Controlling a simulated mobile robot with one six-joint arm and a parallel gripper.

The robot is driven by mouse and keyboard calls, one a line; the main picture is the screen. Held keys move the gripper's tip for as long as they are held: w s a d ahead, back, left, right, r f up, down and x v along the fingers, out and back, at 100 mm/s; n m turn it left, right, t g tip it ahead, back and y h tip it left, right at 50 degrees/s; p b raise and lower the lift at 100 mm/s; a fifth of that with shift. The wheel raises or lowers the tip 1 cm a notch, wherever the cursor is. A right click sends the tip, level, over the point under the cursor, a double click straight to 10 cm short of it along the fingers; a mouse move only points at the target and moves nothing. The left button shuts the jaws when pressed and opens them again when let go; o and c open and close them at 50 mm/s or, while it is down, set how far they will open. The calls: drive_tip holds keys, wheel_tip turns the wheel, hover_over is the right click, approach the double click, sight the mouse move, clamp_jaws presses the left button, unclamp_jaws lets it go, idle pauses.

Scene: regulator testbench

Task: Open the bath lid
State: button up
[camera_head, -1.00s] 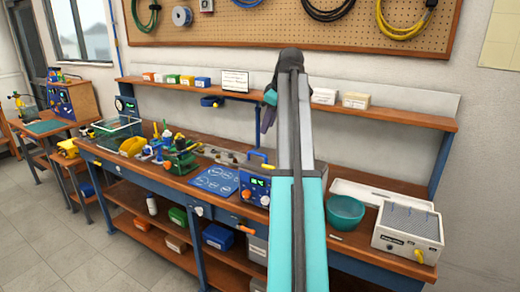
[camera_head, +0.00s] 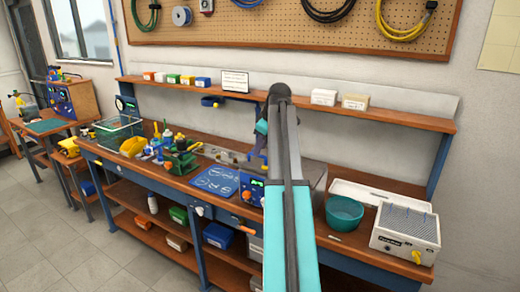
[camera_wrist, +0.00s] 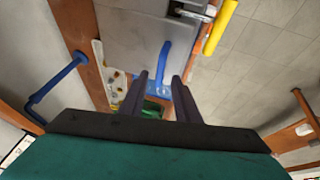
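The bath appears to be the grey metal box (camera_head: 316,174) on the bench, partly hidden behind my arm in the head view. In the wrist view its flat grey lid (camera_wrist: 128,38) fills the top middle, and it looks closed. A blue bar handle (camera_wrist: 166,58) runs along the lid. My gripper (camera_wrist: 159,76) is open, with its two dark fingers apart. The near end of the handle shows in line with the gap between the fingertips. I cannot tell whether the fingers touch it. In the head view the gripper is hidden behind my arm.
A teal bowl (camera_head: 344,212) and a white device with a yellow knob (camera_head: 405,236) stand right of the bath. A blue mat (camera_head: 215,180) lies to the left. The upper shelf (camera_head: 380,115) runs behind. A yellow bar (camera_wrist: 220,27) shows beside the lid.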

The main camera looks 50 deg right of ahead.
drive_tip(key=shift+x, duration=1.3)
clamp_jaws()
